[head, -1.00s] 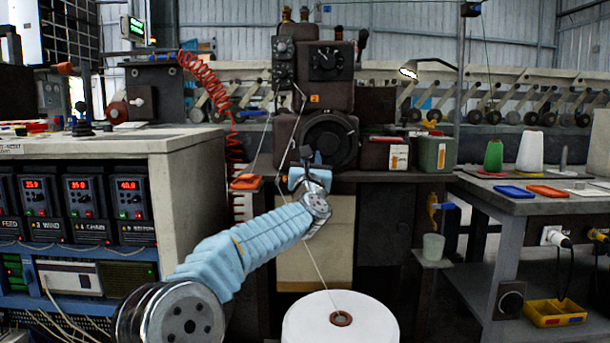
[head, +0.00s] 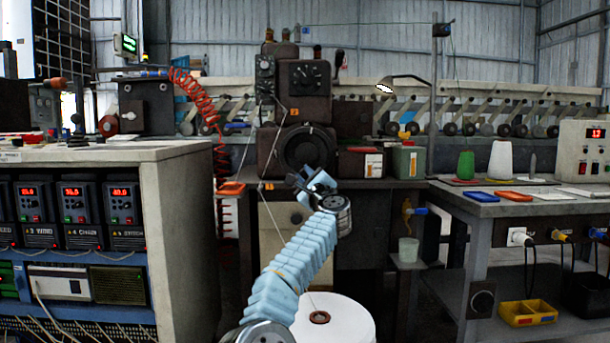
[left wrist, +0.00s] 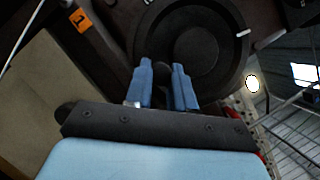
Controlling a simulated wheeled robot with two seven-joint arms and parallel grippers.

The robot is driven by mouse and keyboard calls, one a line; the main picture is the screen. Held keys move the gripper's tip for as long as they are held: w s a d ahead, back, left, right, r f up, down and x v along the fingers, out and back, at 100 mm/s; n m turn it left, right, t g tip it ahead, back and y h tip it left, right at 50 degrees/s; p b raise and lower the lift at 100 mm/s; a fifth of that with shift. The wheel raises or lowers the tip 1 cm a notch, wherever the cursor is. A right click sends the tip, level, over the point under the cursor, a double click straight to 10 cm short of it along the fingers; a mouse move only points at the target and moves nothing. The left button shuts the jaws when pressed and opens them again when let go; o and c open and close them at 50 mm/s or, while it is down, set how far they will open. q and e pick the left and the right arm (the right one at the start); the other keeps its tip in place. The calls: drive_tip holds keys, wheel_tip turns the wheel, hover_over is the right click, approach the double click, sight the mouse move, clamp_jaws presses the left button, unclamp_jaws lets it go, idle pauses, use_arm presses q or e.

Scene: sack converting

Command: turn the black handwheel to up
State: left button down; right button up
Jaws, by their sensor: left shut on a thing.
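The black handwheel (head: 306,148) is a round dark disc on the front of the brown machine at the centre of the head view. It also fills the upper middle of the left wrist view (left wrist: 203,40), with a short white mark near its rim. My left gripper (head: 312,180) is at the wheel's lower edge, tilted. In the left wrist view its blue fingers (left wrist: 163,82) are shut on a dark knob (left wrist: 162,71) at the wheel, mostly hidden between them. My right gripper is not in view.
A white spool (head: 345,318) stands below my left arm, with thread running up from it. A grey control cabinet (head: 180,215) is at left. Red and green containers (head: 408,160) stand right of the wheel. A workbench (head: 465,207) with cones is further right.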

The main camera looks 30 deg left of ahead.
use_arm(q)
drive_tip(key=shift+w+d+n+g+p, duration=0.15)
drive_tip(key=shift+d+n+g+p, duration=0.1)
drive_tip(key=shift+n, duration=0.35)
drive_tip(key=shift+w+d+n+g+p, duration=0.1)
drive_tip(key=shift+d+n+g+p, duration=0.1)
drive_tip(key=shift+n, duration=0.4)
drive_tip(key=c, duration=1)
unclamp_jaws()
drive_tip(key=shift+o, duration=0.2)
drive_tip(key=b+v, duration=0.4)
drive_tip(key=v, duration=0.9)
drive_tip(key=shift+s+d, duration=0.2)
drive_tip(key=shift+d, duration=0.1)
drive_tip(key=shift+f, duration=0.15)
